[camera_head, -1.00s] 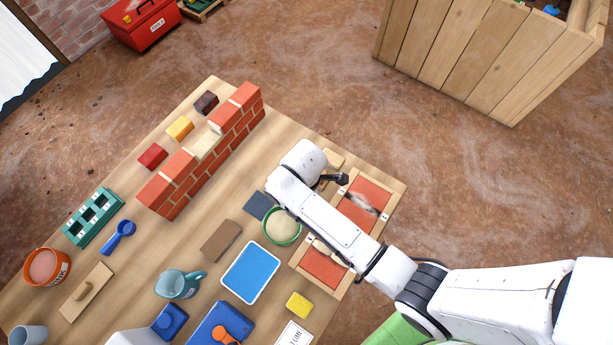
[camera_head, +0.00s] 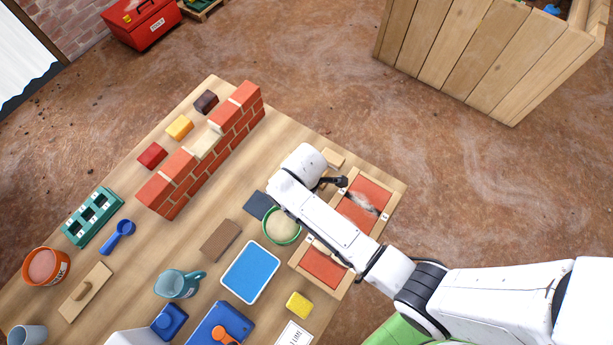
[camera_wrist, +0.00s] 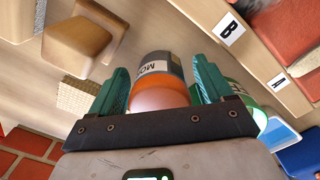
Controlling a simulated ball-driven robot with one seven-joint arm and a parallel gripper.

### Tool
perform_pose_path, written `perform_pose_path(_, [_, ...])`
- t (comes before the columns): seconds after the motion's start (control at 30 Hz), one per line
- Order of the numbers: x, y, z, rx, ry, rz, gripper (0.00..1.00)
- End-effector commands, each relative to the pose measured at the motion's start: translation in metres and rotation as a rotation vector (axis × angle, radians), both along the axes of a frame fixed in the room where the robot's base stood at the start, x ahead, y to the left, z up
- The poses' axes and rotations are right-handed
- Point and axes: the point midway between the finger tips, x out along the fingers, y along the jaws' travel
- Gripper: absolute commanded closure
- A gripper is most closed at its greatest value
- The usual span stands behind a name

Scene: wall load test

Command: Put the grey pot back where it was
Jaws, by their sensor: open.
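In the wrist view a pot (camera_wrist: 161,65) with a grey side, an orange-brown band and a white label reading "MO" stands between my two teal fingers. A pink rounded surface shows at its near end. My gripper (camera_wrist: 162,85) is open, with one finger on each side of the pot. I cannot tell whether either finger touches it. In the head view the pot is hidden behind my arm, and my gripper (camera_head: 336,182) shows only as a small dark part.
A board with red panels (camera_head: 323,268), marked A and B in the wrist view, lies beside my arm. A green-rimmed bowl (camera_head: 282,226) and blue tray (camera_head: 251,271) are close by. A brick wall (camera_head: 203,150) stands further left. Wooden blocks (camera_wrist: 78,45) are left of my fingers.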

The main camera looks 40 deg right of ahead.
Motion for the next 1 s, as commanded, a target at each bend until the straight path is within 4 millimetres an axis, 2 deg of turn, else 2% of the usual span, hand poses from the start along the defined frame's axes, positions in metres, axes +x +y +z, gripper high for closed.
perform_pose_path(0.13, [0.000, 0.000, 0.007, 0.000, -0.001, 0.000, 0.20])
perform_pose_path(0.23, [0.001, 0.000, 0.020, 0.000, -0.002, 0.000, 0.20])
perform_pose_path(0.5, [0.001, 0.002, 0.075, 0.001, -0.004, 0.000, 0.20])
perform_pose_path(0.7, [0.001, 0.002, 0.107, 0.000, -0.002, -0.001, 0.20])
perform_pose_path(0.83, [0.000, 0.002, 0.118, 0.000, -0.001, -0.001, 0.20])
perform_pose_path(1.0, [0.000, 0.003, 0.123, 0.000, 0.000, 0.000, 0.20])
